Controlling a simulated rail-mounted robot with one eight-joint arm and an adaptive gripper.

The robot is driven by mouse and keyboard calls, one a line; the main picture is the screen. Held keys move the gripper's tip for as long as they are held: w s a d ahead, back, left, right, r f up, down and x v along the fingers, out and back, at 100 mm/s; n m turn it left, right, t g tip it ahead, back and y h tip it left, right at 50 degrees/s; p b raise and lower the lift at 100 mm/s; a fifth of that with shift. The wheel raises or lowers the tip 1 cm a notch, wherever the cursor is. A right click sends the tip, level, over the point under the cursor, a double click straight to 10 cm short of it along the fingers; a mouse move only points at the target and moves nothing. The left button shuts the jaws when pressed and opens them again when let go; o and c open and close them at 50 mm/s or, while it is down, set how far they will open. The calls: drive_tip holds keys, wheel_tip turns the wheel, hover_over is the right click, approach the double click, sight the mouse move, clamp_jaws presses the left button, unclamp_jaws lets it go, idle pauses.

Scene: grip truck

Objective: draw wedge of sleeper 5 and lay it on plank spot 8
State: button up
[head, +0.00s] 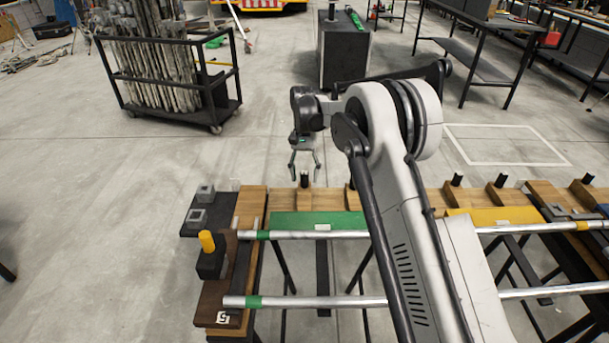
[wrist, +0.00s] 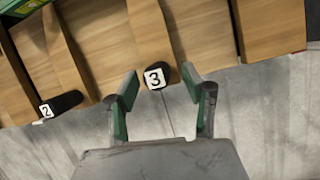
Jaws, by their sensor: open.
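My gripper (head: 304,168) is open and empty, pointing down at the far edge of the wooden row. In the wrist view the open gripper (wrist: 163,88) has a black peg with a white tag 3 (wrist: 155,76) between its fingertips in the picture; contact cannot be told. A second black peg with tag 2 (wrist: 60,104) lies to the left. Sleeper 5 (head: 216,300) is the dark brown beam at the near left, with a white 5 label. A black block with a yellow top (head: 207,241) is beside it; whether this is its wedge is unclear. Plank spot 8 cannot be identified.
Two metal pipes with green bands (head: 320,235) cross the stand, near a green panel (head: 300,218) and a yellow panel (head: 485,215). A caged cart of poles (head: 170,85) stands behind left.

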drive_tip(key=v, duration=1.2)
drive_tip(key=s+d+r+t+p, duration=0.1)
drive_tip(key=s+d+r+t, duration=0.2)
drive_tip(key=s+d+r, duration=0.6)
drive_tip(key=s+d+r+t+p, duration=0.15)
drive_tip(key=s+d+r, duration=0.35)
drive_tip(key=s+r, duration=0.5)
drive_tip(key=s+d+r+t, duration=0.2)
drive_tip(key=s+d+t, duration=0.3)
drive_tip(key=s, duration=0.7)
drive_tip(key=s+d+f+t+p, duration=0.1)
drive_tip(key=s+d+f, duration=0.1)
drive_tip(key=s, duration=0.4)
drive_tip(key=s+d+f+n+t, duration=0.1)
drive_tip(key=s+d+f, duration=0.2)
drive_tip(key=s+f, duration=0.2)
drive_tip(key=s, duration=0.2)
drive_tip(key=shift+s+p, duration=0.3)
drive_tip(key=shift+p, duration=0.1)
drive_tip(key=shift+c, duration=0.3)
